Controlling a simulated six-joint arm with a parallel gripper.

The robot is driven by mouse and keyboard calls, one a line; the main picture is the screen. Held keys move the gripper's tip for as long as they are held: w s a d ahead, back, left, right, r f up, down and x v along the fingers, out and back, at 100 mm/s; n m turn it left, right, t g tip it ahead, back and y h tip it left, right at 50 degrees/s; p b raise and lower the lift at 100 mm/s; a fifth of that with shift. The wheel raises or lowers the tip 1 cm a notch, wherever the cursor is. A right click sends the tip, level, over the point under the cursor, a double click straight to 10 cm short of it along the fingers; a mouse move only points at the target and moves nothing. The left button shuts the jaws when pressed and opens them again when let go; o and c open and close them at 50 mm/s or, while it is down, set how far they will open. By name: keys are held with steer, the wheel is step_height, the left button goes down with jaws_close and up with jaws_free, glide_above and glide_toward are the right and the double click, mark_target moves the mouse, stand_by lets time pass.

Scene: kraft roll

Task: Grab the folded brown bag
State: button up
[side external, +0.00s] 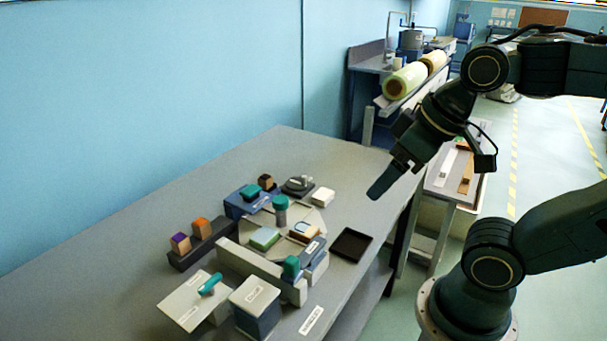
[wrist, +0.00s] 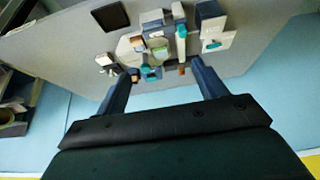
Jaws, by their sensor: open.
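I cannot make out for certain which item is the folded brown bag. A small tan piece with a pale and blue top (side external: 304,232) lies flat on the round pale board among the items on the grey table. Small upright brown blocks with a purple top (side external: 180,244) and an orange top (side external: 201,228) stand in a dark rack at the left. My gripper (side external: 378,190) is in the air above the table's right edge, apart from everything. In the wrist view my gripper (wrist: 162,70) is open, its fingers wide apart and nothing held.
A dark square tray (side external: 350,245) lies near the table's right edge; it also shows in the wrist view (wrist: 110,16). The table's far left part is clear.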

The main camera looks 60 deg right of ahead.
steer(key=w+d+f+m+g+y, duration=0.1)
steer(key=w+d+m+g, duration=0.15)
steer(key=w+m, duration=0.35)
steer(key=w+d+f+m+g, duration=0.1)
steer(key=w+d+m, duration=0.2)
steer(key=w, duration=0.6)
steer(key=w+d+f+m+g+y, duration=0.1)
steer(key=w+d+f+m, duration=0.3)
steer(key=d+f, duration=0.2)
steer(key=w+d+f+m+g+y, duration=0.1)
steer(key=w+d+f+m+y, duration=0.1)
steer(key=w+d+f+m, duration=0.2)
step_height(320, 180, down, 4)
steer(key=shift+d+r+m+y, duration=0.3)
steer(key=shift+d+m, duration=0.2)
steer(key=shift+d, duration=0.45)
steer(key=shift+f, duration=0.15)
steer(key=shift+x, duration=4.2)
